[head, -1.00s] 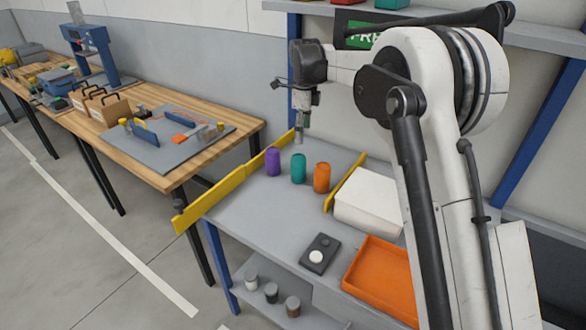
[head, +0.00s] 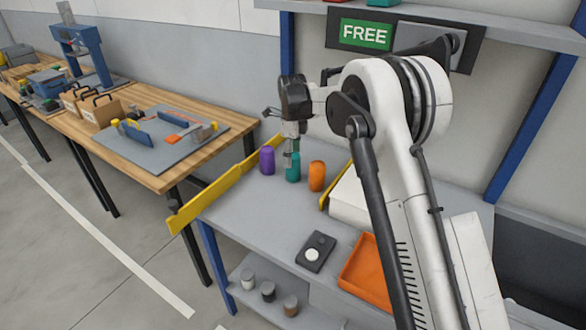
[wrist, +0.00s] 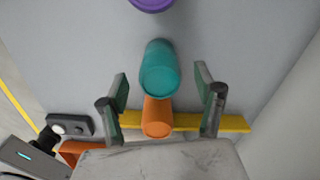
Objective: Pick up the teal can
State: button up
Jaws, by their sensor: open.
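The teal can (head: 293,172) stands upright on the grey bench (head: 240,210), between a purple can (head: 267,160) on its left and an orange can (head: 317,176) on its right. My gripper (head: 290,155) is in front of the teal can's upper part in the head view and hides some of it. In the wrist view the teal can (wrist: 159,68) lies between the lines of my two open fingers (wrist: 162,92), a little beyond their tips. The fingers are apart and nothing is held. I cannot tell how far the tips are above the can.
Yellow rails (head: 215,200) edge the bench's left side and another stands right of the cans. A white box, an orange tray (head: 366,270) and a dark button box (head: 316,251) are to the right and front.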

aim_at(293, 165)
notch_tip(293, 165, down, 5)
jog(key=shift+r, duration=0.1)
jog(key=shift+d, duration=0.1)
jog(key=c, duration=1.4)
jog(key=shift+c, duration=0.2)
jog(key=shift+r, duration=0.15)
